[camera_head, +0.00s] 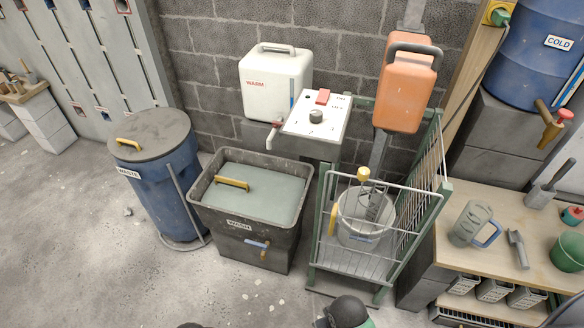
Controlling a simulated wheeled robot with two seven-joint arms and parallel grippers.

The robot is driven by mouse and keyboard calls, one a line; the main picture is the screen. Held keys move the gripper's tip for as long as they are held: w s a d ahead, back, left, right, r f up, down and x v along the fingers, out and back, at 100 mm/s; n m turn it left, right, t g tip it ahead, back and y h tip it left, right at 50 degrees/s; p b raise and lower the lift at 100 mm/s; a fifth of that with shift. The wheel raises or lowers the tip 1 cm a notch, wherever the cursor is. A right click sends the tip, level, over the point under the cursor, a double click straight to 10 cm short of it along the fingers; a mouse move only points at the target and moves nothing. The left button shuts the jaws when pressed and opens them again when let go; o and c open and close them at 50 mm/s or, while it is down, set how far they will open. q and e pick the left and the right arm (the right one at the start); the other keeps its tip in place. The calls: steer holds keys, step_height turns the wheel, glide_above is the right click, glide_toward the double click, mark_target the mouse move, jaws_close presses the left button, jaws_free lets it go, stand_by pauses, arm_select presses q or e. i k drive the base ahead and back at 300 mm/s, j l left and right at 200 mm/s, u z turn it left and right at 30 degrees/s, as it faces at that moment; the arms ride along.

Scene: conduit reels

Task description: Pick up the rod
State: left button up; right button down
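I cannot single out a thing that is surely the rod. A thin upright piece with a yellow knob (363,174) stands at the mixing bucket (362,238) inside the wire cage. A grey tool with a slim handle (541,195) lies at the right end of the wooden bench, and a brush-like grey tool (517,249) lies nearer the front. Neither gripper can be made out. Only dark rounded parts, probably mine, show at the bottom edge.
The wire cage (408,239) surrounds the bucket. Left of it stand the WASH tub (267,256) and the WASTE bin (165,195). The wooden bench (480,267) holds a grey jug (470,224) and a green bucket (569,250). The floor at front left is clear.

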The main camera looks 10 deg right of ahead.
mark_target(571, 162)
steer(key=z, duration=2.1)
